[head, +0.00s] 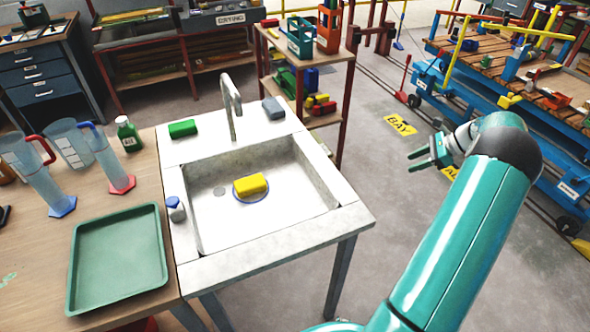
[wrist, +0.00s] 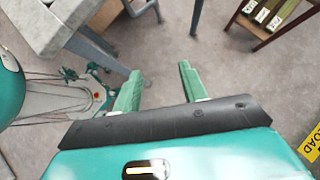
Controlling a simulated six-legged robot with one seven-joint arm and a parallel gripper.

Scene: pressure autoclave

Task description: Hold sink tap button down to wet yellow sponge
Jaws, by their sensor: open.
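The yellow sponge (head: 250,184) lies on the floor of the sink (head: 292,201), inside a thin blue ring marking (head: 236,194). The grey metal tap (head: 232,105) stands upright on the sink's back rim, its spout curving over the basin. I cannot make out a separate button on the tap. My gripper (head: 416,160) is open and empty, out in the air to the right of the sink and well apart from it. In the wrist view my gripper (wrist: 160,82) has its two green fingers spread over bare floor.
A green tray (head: 118,256) and measuring cylinders (head: 110,160) occupy the left table. A shelf (head: 322,118) stands behind the sink.

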